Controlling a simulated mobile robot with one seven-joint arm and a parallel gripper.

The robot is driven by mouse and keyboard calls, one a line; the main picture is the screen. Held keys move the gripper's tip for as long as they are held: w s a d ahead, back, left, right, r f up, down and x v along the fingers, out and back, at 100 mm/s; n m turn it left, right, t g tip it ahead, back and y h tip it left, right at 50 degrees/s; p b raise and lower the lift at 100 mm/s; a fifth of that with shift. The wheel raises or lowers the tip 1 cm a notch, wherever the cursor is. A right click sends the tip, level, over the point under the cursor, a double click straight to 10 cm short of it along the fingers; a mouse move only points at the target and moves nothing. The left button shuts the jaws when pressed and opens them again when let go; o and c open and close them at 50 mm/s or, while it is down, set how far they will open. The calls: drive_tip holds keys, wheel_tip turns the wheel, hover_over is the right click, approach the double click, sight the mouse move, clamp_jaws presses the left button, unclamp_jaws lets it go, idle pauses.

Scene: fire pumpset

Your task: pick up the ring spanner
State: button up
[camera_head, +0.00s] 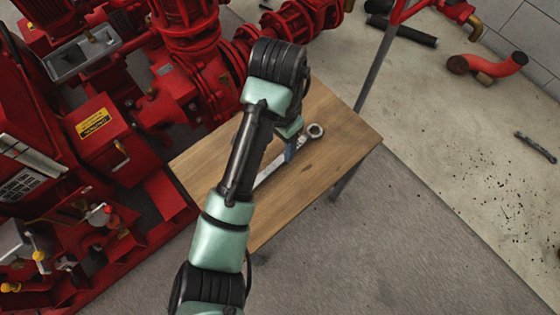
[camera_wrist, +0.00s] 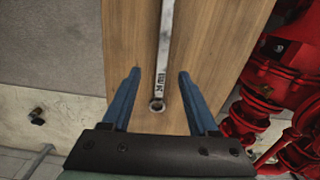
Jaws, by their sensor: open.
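The ring spanner (camera_head: 275,173) is a long silver tool lying flat on the wooden table (camera_head: 341,131). In the head view its ring end (camera_head: 315,131) shows at the upper right, and my arm hides part of its shaft. In the wrist view the spanner (camera_wrist: 165,50) runs up the picture, with a ring end (camera_wrist: 157,104) at its lower end. My gripper (camera_wrist: 158,72) has two blue fingers spread apart, one on each side of the spanner. Neither finger appears to touch it. In the head view the fingers (camera_head: 290,150) are mostly hidden behind my wrist.
Red pump machinery (camera_head: 190,70) stands close along the table's left and far sides. A metal post (camera_head: 378,60) rises by the table's far right corner. A red pipe elbow (camera_head: 490,66) and black pipe pieces lie on the floor at the right. The table's right part is clear.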

sight(275, 163)
wheel_tip(275, 163, down, 4)
drive_tip(key=shift+r+b, duration=0.1)
drive_tip(key=shift+b, duration=0.3)
drive_tip(key=f, duration=0.1)
drive_tip(key=f+b, duration=0.1)
drive_tip(key=f, duration=0.1)
drive_tip(key=a+f+b, duration=0.1)
drive_tip(key=f, duration=0.1)
drive_tip(key=shift+f, duration=0.15)
drive_tip(key=shift+d, duration=0.1)
clamp_jaws()
idle(0.8)
